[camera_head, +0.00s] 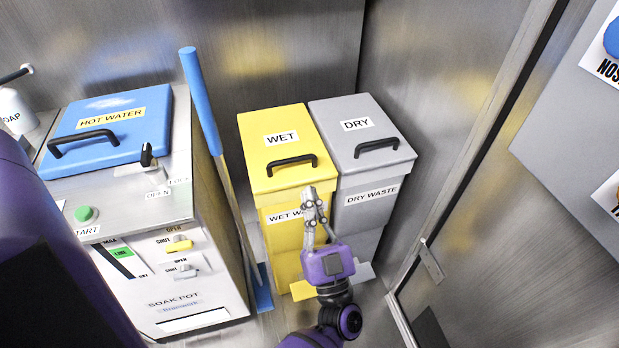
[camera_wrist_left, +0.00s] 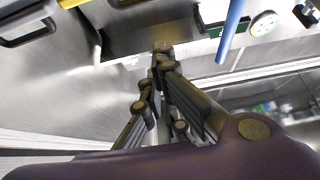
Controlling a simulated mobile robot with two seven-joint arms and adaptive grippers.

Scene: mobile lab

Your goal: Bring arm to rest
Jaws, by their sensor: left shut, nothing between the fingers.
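My left gripper (camera_head: 311,193) is raised in front of the yellow wet waste bin (camera_head: 276,142), its fingers pointing up. The fingers are shut and hold nothing. In the left wrist view the fingertips (camera_wrist_left: 163,50) meet. The fingers cover part of the bin's "WET WASTE" label; whether they touch the bin I cannot tell. My right gripper is not in view.
A grey dry waste bin (camera_head: 362,140) stands right of the yellow one; both lids are closed. The soak pot (camera_head: 175,285) with a blue hot water lid (camera_head: 110,117) is at left. A blue-handled tool (camera_head: 200,100) leans beside it. A metal door is at right.

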